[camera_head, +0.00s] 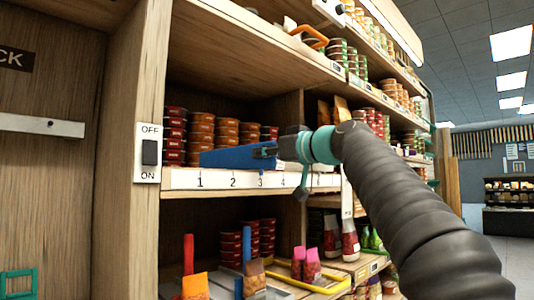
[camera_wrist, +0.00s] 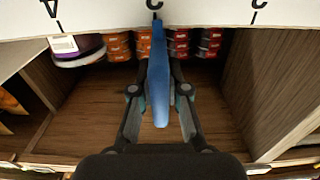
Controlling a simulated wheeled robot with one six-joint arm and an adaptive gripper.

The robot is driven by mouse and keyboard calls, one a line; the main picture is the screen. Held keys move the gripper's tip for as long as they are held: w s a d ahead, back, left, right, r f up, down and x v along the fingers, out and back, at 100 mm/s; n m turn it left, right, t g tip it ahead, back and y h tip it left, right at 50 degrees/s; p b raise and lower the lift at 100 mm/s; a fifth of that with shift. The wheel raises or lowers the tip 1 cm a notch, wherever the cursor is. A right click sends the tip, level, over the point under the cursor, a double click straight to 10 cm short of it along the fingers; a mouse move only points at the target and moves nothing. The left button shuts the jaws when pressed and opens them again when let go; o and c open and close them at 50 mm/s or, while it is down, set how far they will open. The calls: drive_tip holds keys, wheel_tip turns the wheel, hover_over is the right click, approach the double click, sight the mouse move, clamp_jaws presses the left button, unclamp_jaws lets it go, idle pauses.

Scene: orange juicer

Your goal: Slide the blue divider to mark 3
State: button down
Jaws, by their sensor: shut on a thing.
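The blue divider (camera_head: 238,157) stands on the shelf behind the white numbered strip (camera_head: 213,180). In the head view its front end is near marks 3 and 4. In the wrist view the strip is upside down, and the divider (camera_wrist: 157,75) lines up with the tick of the middle mark, which reads as 3, its numeral partly cut off. My gripper (camera_head: 281,149) is at the divider's front end. In the wrist view my gripper (camera_wrist: 160,92) has a finger on each side of the divider, shut on it. The fingers hide part of the divider's lower sides.
Stacked cans (camera_head: 200,130) stand at the back of the shelf. A wooden upright (camera_head: 290,110) is close to my gripper. A light switch (camera_head: 149,153) is on the left post. Bottles and pouches (camera_head: 312,264) stand on the shelf below.

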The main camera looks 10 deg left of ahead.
drive_tip(key=c, duration=1.2)
unclamp_jaws()
drive_tip(key=shift+o, duration=0.2)
drive_tip(key=shift+d, duration=0.1)
drive_tip(key=v, duration=1.2)
